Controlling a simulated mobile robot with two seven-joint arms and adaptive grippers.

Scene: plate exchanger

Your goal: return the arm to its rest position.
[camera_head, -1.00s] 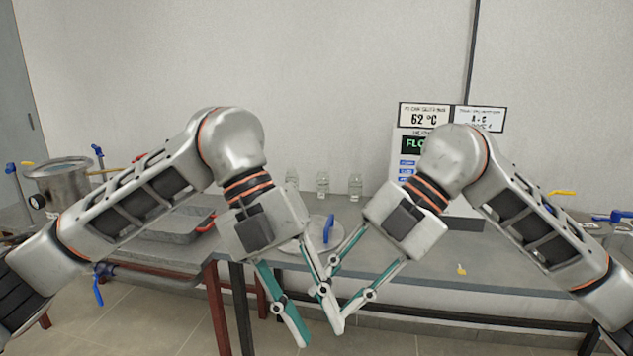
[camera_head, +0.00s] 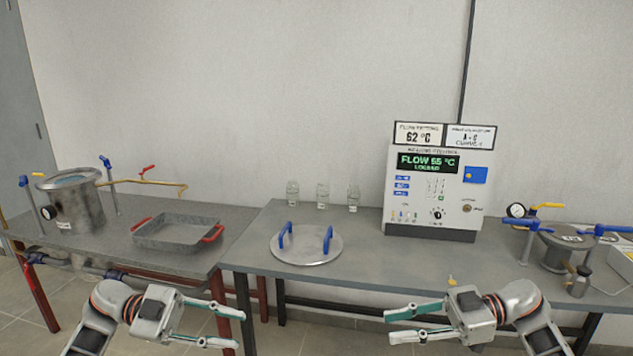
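My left gripper (camera_head: 241,330) is at the lower left in the head view, in front of the tables' front edge. Its two fingers are apart with nothing between them. My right gripper (camera_head: 388,327) is at the lower right of centre, also with its fingers apart and empty. Both grippers point inward toward each other with a wide gap between them. Neither touches anything that I can see.
A round metal lid (camera_head: 306,250) with two blue handles lies on the right table (camera_head: 370,262). Three glass jars (camera_head: 322,196) stand behind. A tray (camera_head: 177,233) and steel pot (camera_head: 72,203) are left; a lidded vessel (camera_head: 566,247) is right.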

